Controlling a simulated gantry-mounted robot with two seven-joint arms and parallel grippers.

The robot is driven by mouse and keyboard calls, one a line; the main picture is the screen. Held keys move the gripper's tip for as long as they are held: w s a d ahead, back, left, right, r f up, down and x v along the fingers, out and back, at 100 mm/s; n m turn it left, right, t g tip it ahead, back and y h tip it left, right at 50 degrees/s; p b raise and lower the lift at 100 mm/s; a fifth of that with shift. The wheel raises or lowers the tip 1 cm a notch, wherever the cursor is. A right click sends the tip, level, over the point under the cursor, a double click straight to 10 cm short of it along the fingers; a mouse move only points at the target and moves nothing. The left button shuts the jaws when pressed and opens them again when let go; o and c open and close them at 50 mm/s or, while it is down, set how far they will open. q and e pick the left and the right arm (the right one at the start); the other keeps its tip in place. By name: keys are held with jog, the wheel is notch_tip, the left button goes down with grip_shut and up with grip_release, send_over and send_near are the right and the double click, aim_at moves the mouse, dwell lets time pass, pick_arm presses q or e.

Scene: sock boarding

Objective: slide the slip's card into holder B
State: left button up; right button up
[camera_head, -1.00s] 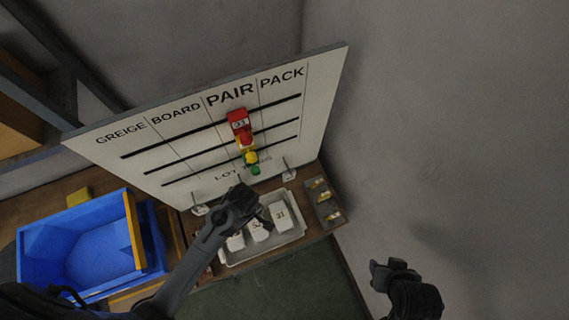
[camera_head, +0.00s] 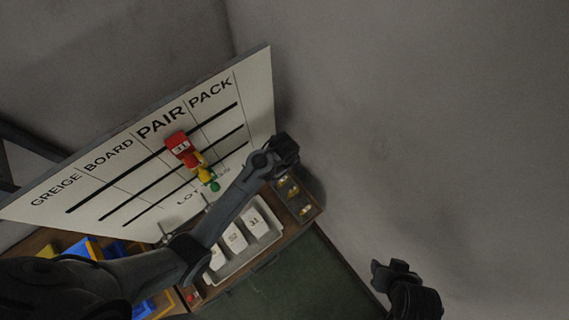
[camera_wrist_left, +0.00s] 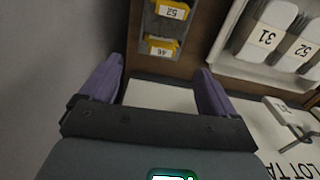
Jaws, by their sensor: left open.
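My left gripper (camera_head: 285,148) is at the right end of the white board (camera_head: 255,95), above the grey rack (camera_head: 293,192). In the left wrist view the left gripper (camera_wrist_left: 157,90) has its purple fingers wide apart, with nothing held between them. The rack in that view (camera_wrist_left: 147,30) holds yellow-edged cards marked 52 (camera_wrist_left: 172,10) and 46 (camera_wrist_left: 161,46). A red slip (camera_head: 182,149) with a number hangs on the board under PAIR. A small wire holder (camera_wrist_left: 285,115) shows at the board's lower edge; its letter is unreadable. My right gripper (camera_head: 396,268) is at lower right, fingers unclear.
A pale tray (camera_head: 268,242) with white numbered pieces (camera_head: 255,222) stands below the board. Yellow and green pieces (camera_head: 210,178) hang below the red slip. A blue bin (camera_head: 85,248) is partly hidden by my left arm.

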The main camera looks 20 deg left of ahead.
aim_at(284, 179)
pick_arm(q)
jog(key=shift+s+f, duration=0.15)
jog(key=shift+f, duration=3.7)
jog(key=shift+c, duration=0.3)
jog(key=c, duration=1.1)
jog(key=shift+o, duration=0.2)
jog(key=shift+d, duration=0.1)
jog(key=shift+r, duration=0.2)
